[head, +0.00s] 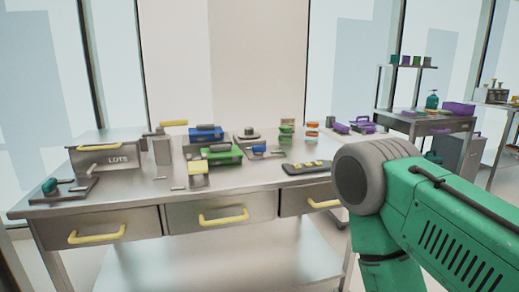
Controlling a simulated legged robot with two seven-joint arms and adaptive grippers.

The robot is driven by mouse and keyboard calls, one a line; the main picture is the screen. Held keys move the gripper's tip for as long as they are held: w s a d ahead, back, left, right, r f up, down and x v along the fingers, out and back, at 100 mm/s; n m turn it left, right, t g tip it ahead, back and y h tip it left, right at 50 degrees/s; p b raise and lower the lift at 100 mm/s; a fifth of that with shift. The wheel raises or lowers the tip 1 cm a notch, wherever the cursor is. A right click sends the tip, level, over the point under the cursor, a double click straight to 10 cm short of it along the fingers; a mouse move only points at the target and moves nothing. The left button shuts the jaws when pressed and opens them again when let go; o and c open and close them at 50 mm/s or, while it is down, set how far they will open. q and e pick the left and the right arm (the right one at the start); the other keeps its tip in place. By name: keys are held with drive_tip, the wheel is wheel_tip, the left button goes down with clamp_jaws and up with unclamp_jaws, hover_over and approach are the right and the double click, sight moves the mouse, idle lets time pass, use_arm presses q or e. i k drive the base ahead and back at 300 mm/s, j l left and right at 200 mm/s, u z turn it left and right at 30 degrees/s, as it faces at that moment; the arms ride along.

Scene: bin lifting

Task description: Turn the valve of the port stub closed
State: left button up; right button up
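I cannot tell for sure which thing is the port stub. At the table's left end, a dark base plate (72,190) carries a small metal fitting with a teal knob (49,186). Further right, a small fitting with a blue part (259,149) sits on a dark plate behind the black panel. Both are too small to read a valve position. My green right arm fills the lower right of the head view, with a grey joint in front of the table's right end. Neither gripper shows.
The metal table (130,197) has drawers with yellow handles. A grey bin marked LOTS (130,158), blue case (205,134), green case (222,155), yellow-topped block (198,176) and black panel (306,167) stand on it. A second table (425,124) stands behind at right.

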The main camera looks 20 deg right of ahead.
sight(257, 150)
drive_tip(key=i+l, duration=0.25)
drive_tip(key=l, duration=0.2)
drive_tip(key=i+l, duration=0.25)
drive_tip(key=l, duration=0.15)
drive_tip(key=i+l, duration=0.25)
drive_tip(key=l, duration=0.2)
drive_tip(key=z, duration=0.05)
